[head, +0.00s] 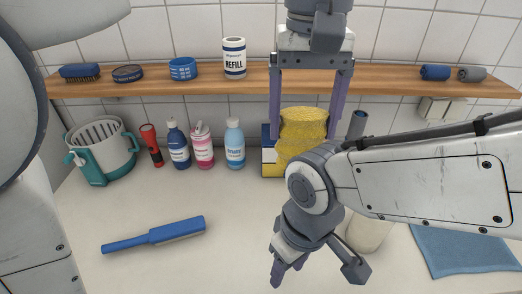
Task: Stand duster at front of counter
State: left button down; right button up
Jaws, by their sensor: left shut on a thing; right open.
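My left gripper (303,135) comes down from the top with its two purple fingers on either side of a yellow, textured thing (302,124) with a narrow waist. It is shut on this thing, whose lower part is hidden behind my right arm. I cannot tell whether it is the duster. A blue flat-headed tool with a handle (155,236) lies on the counter (215,265) at the left front. My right gripper (315,275) is open and empty in front of the middle of the counter.
A blue bottle (178,146), a pink bottle (203,146), a light-blue bottle (235,145), a red torch (152,145) and a caddy (101,150) stand at the back. A shelf (210,82) runs above. A blue cloth (465,250) lies right. The front middle-left is clear.

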pick_arm(q)
jog(key=w+a+f, duration=0.3)
jog(key=a+f, duration=0.3)
jog(key=f, duration=0.2)
jog(key=shift+w+a+f, duration=0.25)
jog(key=shift+w, duration=0.15)
grip_release()
notch_tip(320, 180, up, 12)
jog(key=p, duration=0.1)
jog(key=shift+p, duration=0.3)
